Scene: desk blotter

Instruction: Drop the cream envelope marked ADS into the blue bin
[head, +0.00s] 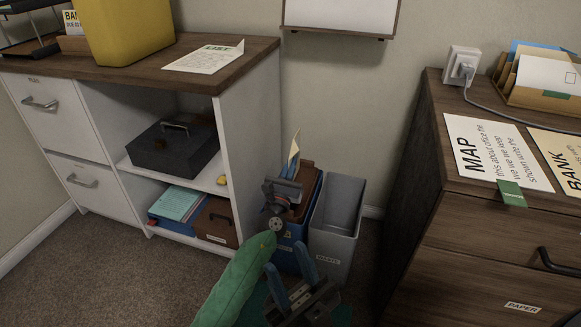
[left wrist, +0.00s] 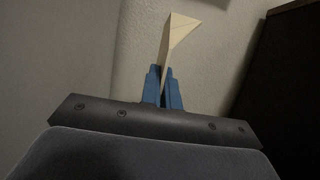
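My left gripper (head: 291,172) is shut on the cream envelope (head: 294,147), which sticks up from between its blue fingertips. In the left wrist view the envelope (left wrist: 176,40) stands nearly upright between the fingers (left wrist: 164,88); no ADS marking is readable. In the head view the gripper overlaps the blue bin (head: 287,260) on the floor; I cannot tell its exact height over the bin. The arm hides much of the bin and its opening. My right gripper (head: 290,268) is open and empty, lower in the picture and in front of the bin.
A grey bin (head: 334,235) stands right beside the blue bin. A white cabinet (head: 250,150) with a dark cash box (head: 173,150) is at left. A wooden desk (head: 455,235) is at right. Brown carpet (head: 100,270) is clear at front left.

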